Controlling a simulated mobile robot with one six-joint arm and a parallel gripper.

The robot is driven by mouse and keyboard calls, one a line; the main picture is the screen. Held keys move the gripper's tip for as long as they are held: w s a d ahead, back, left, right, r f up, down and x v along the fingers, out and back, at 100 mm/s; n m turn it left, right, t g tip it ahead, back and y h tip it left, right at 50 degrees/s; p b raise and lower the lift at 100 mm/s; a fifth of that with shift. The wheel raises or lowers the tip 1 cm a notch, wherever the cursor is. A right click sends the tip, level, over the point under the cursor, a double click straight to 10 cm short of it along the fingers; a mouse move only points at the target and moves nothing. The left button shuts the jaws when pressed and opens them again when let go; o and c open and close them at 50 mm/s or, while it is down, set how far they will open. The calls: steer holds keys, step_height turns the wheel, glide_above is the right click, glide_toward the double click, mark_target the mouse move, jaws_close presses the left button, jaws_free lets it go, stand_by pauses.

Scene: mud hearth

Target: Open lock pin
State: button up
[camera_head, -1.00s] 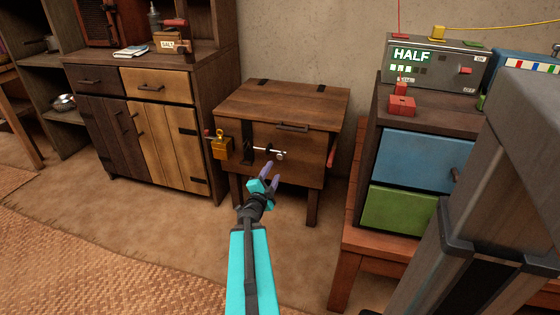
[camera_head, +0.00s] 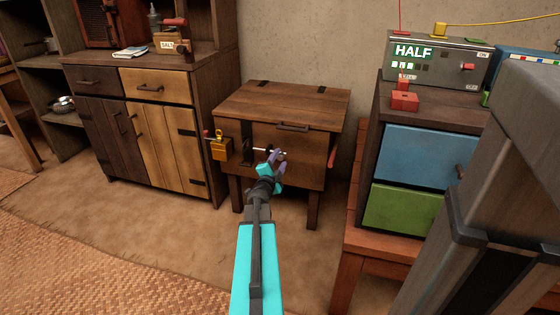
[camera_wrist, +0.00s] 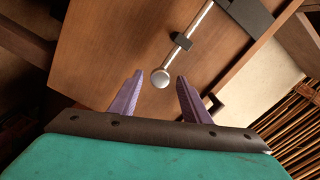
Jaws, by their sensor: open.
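The lock pin (camera_wrist: 182,44) is a silvery rod with a round knob (camera_wrist: 160,78) at its end. It runs through a small dark bracket (camera_wrist: 181,42) on the front of a wooden chest (camera_head: 282,103); in the head view the pin (camera_head: 262,149) lies roughly level, its knob end partly hidden by my gripper. My gripper (camera_wrist: 160,92) is open, with its two purple fingers pointing at the chest front. The knob shows between and just beyond the fingertips, and I cannot tell whether they touch it. In the head view my gripper (camera_head: 274,158) is at the pin's right end.
A yellow padlock-like box (camera_head: 221,149) hangs at the chest's left side. A wooden cabinet (camera_head: 150,125) stands to the left. A stand with a blue drawer (camera_head: 420,158) and a green drawer (camera_head: 402,209) is to the right. The floor in front is clear.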

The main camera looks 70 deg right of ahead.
steer(key=shift+d, duration=1.35)
jaws_close()
